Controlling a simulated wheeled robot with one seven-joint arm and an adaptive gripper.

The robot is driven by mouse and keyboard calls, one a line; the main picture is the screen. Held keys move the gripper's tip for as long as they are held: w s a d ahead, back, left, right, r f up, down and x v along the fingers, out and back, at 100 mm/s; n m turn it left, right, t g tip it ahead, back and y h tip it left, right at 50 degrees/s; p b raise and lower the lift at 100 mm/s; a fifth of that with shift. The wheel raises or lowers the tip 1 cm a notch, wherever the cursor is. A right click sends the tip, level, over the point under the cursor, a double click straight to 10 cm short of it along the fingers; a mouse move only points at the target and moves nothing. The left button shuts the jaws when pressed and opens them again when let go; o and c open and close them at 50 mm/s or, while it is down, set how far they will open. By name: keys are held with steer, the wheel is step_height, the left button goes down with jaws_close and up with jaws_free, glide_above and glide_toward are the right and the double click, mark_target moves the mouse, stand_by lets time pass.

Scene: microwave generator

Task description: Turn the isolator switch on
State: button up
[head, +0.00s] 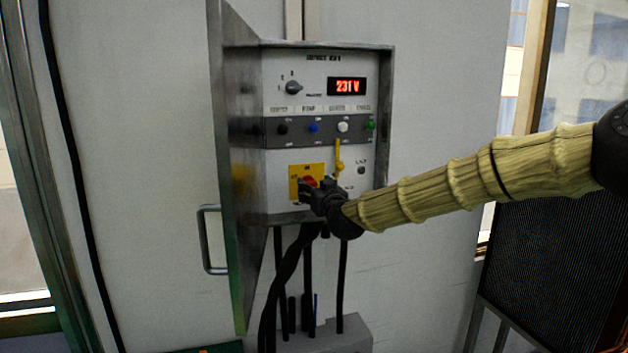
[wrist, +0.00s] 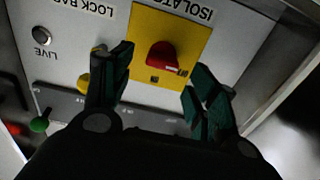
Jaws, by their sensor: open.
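The isolator switch is a red rotary knob on a yellow plate (head: 295,184) low on the control panel in the head view. In the wrist view the red knob (wrist: 162,55) sits on the yellow plate (wrist: 190,25) marked ISOLATOR, seen upside down. My gripper (head: 312,190) is at the panel, right in front of the plate, partly covering it. In the wrist view my gripper (wrist: 153,80) is open, with one dark green finger on each side of the knob and gaps between them. Whether the fingertips touch the panel, I cannot tell.
The box's open metal door (head: 232,170) stands left of the panel. A yellow lever or tag (head: 338,158) hangs right of the plate. Black cables (head: 280,285) run below the box.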

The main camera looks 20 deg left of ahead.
mark_target(309, 184)
steer(key=shift+p+x, duration=0.45)
steer(key=shift+x, duration=0.9)
steer(key=c, duration=1)
